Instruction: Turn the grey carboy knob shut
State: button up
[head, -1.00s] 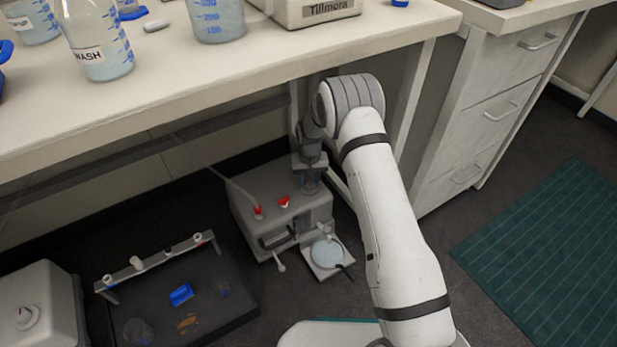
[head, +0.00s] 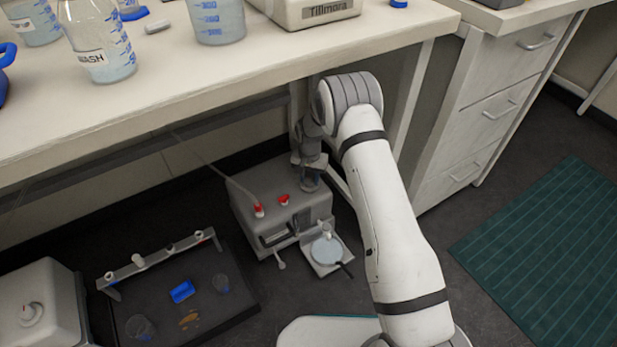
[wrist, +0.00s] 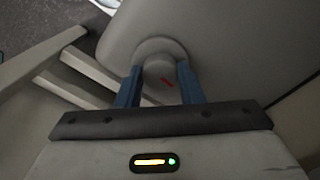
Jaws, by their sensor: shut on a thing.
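The grey carboy (head: 270,200) stands on the floor under the bench in the head view. Its grey knob (wrist: 158,66) shows in the wrist view as a round cap with a short slanted red mark, on a wider round collar. My gripper (wrist: 157,82) is shut on the knob, one blue finger on each side. In the head view my gripper (head: 311,182) is over the carboy's back right corner, and the knob is hidden there by my gripper.
A front tap stands over a round pale dish (head: 326,251). A dark tray with a rack (head: 163,258) lies left. The bench edge (head: 300,65) overhangs my arm; a bench leg is close behind.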

jog(key=shift+s+f, duration=0.15)
jog(key=shift+s, duration=0.05)
jog(key=o, duration=1)
jog(key=shift+w, duration=0.15)
